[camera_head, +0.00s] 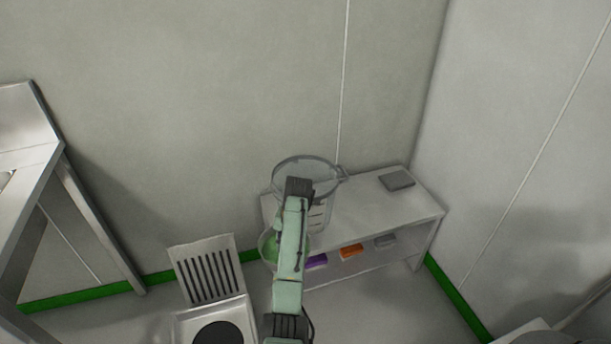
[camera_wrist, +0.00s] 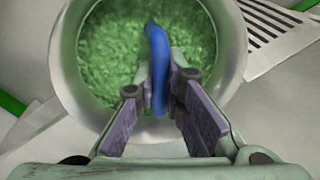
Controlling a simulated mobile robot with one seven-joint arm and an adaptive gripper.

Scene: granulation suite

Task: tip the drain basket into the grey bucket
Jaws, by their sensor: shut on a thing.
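The drain basket (camera_wrist: 68,60) is a round, pale metal vessel with green granular stuff inside. It fills the upper middle of the wrist view. My gripper (camera_wrist: 158,88) is shut on its blue handle (camera_wrist: 157,45), which stands between the two finger pads. In the head view the basket (camera_head: 264,250) shows left of my arm, beside the bench's left end, partly hidden by the arm. The gripper is hidden there. The grey bucket (camera_head: 281,170), see-through with a spout at right, stands on the bench behind my arm, which covers part of it.
The steel bench (camera_head: 365,222) has a flat grey item (camera_head: 397,181) on top and purple (camera_head: 317,261), orange (camera_head: 351,252) and grey (camera_head: 385,241) items below. A slotted grate (camera_head: 209,277) leans by the floor drain (camera_head: 218,333). Walls close in behind and at right.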

